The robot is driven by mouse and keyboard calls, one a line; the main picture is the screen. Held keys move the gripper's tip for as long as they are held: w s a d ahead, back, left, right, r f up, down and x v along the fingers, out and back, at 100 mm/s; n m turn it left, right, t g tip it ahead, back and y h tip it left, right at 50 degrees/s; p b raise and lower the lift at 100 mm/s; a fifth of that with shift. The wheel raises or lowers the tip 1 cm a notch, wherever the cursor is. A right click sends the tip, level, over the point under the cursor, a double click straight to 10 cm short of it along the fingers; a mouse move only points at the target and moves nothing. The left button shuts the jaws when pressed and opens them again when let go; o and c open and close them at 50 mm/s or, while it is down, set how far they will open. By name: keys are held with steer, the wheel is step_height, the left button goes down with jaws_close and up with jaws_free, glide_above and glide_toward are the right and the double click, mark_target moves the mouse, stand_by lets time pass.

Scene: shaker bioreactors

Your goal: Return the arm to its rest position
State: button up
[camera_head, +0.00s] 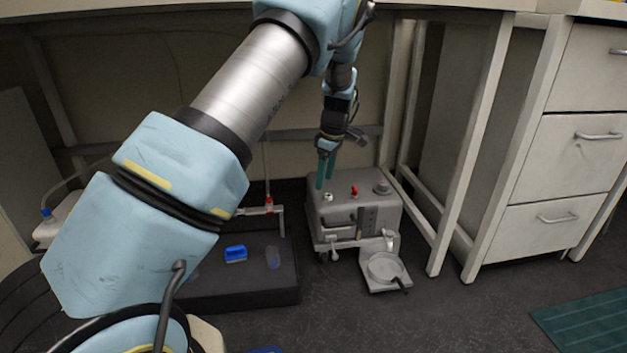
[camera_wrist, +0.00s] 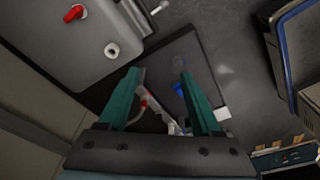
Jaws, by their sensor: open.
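My arm reaches from the lower left of the head view up and over, with its end hanging down under the bench. My gripper (camera_head: 325,180) points down with its two green fingers just above or beside the left part of the grey machine's top; I cannot tell the exact gap. In the wrist view my gripper (camera_wrist: 160,92) shows its green fingers spread apart with nothing between them. It is open and empty.
The grey machine (camera_head: 370,214) with a red knob stands on the floor. A black platform (camera_head: 270,285) left of it holds a blue object (camera_head: 235,253). Bench legs (camera_head: 475,150) and a drawer cabinet (camera_head: 565,150) stand to the right.

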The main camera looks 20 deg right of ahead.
steer(key=shift+s+d+r+m, duration=0.3)
steer(key=shift+s+d+r, duration=0.1)
steer(key=shift+d, duration=0.2)
steer(key=s+a+r+m+h+p, duration=0.1)
steer(key=a+r, duration=0.2)
steer(key=a, duration=0.6)
steer(key=s+a+r+m, duration=0.1)
steer(key=a+r+m, duration=0.15)
steer(key=a, duration=0.55)
steer(key=s+a+r+m+p, duration=0.1)
steer(key=s+a+r+m, duration=0.2)
steer(key=s+a, duration=0.55)
steer(key=s+a+r+m, duration=0.3)
steer(key=s+a, duration=0.5)
steer(key=a, duration=0.2)
step_height(320, 180, up, 37)
steer(key=p, duration=3.8)
steer(key=shift+s+d+r, duration=0.15)
steer(key=shift+s+r, duration=0.05)
steer(key=shift+s, duration=0.1)
